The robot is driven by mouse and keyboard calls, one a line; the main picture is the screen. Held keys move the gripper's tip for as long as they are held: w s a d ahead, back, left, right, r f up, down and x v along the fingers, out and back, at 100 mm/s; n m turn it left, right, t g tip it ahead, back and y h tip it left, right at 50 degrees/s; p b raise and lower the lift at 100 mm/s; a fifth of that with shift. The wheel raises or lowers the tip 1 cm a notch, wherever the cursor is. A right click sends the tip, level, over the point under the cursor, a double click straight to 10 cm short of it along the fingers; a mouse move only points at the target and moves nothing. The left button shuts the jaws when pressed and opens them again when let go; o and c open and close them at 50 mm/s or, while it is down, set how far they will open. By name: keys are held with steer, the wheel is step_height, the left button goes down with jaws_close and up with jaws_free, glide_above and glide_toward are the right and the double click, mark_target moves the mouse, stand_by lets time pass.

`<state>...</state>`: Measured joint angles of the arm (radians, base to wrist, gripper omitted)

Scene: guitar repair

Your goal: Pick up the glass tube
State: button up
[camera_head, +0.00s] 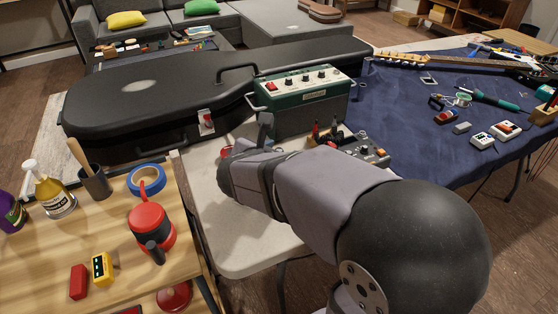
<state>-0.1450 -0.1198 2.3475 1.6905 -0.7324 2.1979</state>
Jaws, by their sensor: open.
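I cannot make out a glass tube anywhere in the head view; it may be hidden behind my arm or too small to tell. My arm reaches from the lower right over the pale table (235,255). My gripper (265,128) is mostly hidden behind my wrist, and only a dark upright part shows, just in front of the green amplifier box (301,106). It is open, and I see nothing held in it.
A black guitar case (150,100) lies behind. A small pedal-like device (366,150) sits right of my wrist. A blue cloth (410,130) carries a guitar and tools.

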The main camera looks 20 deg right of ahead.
steer(key=shift+s+a+f+n+h+b, duration=0.3)
steer(key=shift+a+f+n+h+b, duration=0.3)
steer(key=shift+b, duration=0.25)
steer(key=shift+s+a+r+n+t+h+b, duration=0.3)
steer(key=shift+a+r+t+b, duration=0.1)
steer(key=shift+r, duration=0.1)
steer(key=shift+b+x, duration=0.55)
steer(key=shift+x, duration=3.2)
steer(key=shift+a, duration=0.1)
steer(key=c, duration=0.9)
